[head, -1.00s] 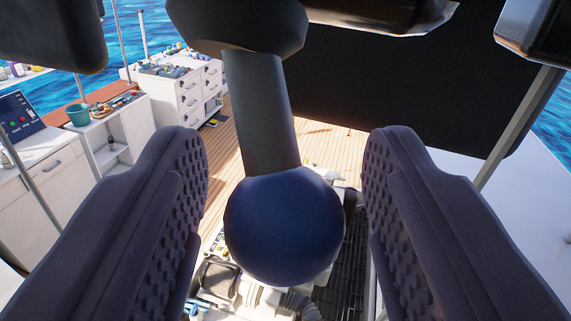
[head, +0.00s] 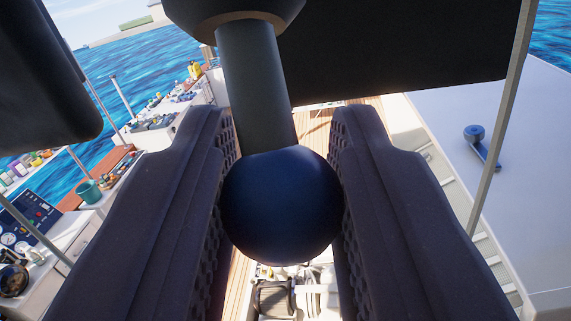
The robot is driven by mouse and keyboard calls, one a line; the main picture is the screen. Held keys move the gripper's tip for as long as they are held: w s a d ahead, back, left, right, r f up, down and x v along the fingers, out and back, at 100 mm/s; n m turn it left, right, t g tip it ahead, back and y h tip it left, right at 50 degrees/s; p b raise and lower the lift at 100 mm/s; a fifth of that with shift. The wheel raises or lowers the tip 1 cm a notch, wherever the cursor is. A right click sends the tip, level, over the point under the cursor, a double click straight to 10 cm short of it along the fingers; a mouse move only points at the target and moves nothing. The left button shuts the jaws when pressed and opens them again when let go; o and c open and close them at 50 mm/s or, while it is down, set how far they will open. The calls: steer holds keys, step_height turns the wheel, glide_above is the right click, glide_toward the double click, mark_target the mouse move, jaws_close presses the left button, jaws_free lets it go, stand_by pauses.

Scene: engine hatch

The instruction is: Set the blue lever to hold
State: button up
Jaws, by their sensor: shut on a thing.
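A lever with a dark blue ball knob (head: 281,215) hangs on a dark grey shaft (head: 256,85). The shaft comes down from a dark collar (head: 235,15) at the top of the head view and leans slightly. My gripper (head: 283,180) is shut on the ball knob, with one ribbed finger pad on its left side and one on its right. The fingers hide the sides of the knob. No hold mark shows in this view.
A small blue handle (head: 482,148) sits on a white panel (head: 535,190) at right. A dark panel (head: 400,40) lies behind the shaft. A grey post (head: 508,110) stands at right. Cluttered white counters (head: 165,130) and blue water are at left. Machinery lies below.

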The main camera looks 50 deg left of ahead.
steer(key=m, duration=0.1)
steer(key=m+t+h+b, duration=0.1)
steer(key=a+m+b, duration=0.1)
steer(key=shift+s+f+m+h, duration=0.2)
steer(key=shift+s+m+h, duration=0.1)
steer(key=shift+s, duration=0.05)
steer(key=shift+s+a+r+m+t+h+b, duration=0.15)
steer(key=shift+a+m+t+h, duration=0.2)
steer(key=shift+m, duration=0.35)
steer(key=shift+s+a+r+m+t+h+b, duration=0.1)
steer(key=shift+m+t+h+b, duration=0.1)
steer(key=shift+m+h, duration=0.4)
steer(key=shift+s+a+r+m+t+h+b, duration=0.15)
steer(key=shift+m+t+h, duration=0.1)
steer(key=shift+m, duration=0.55)
steer(key=o, duration=1)
steer(key=v, duration=0.8)
steer(key=shift+b, duration=0.45)
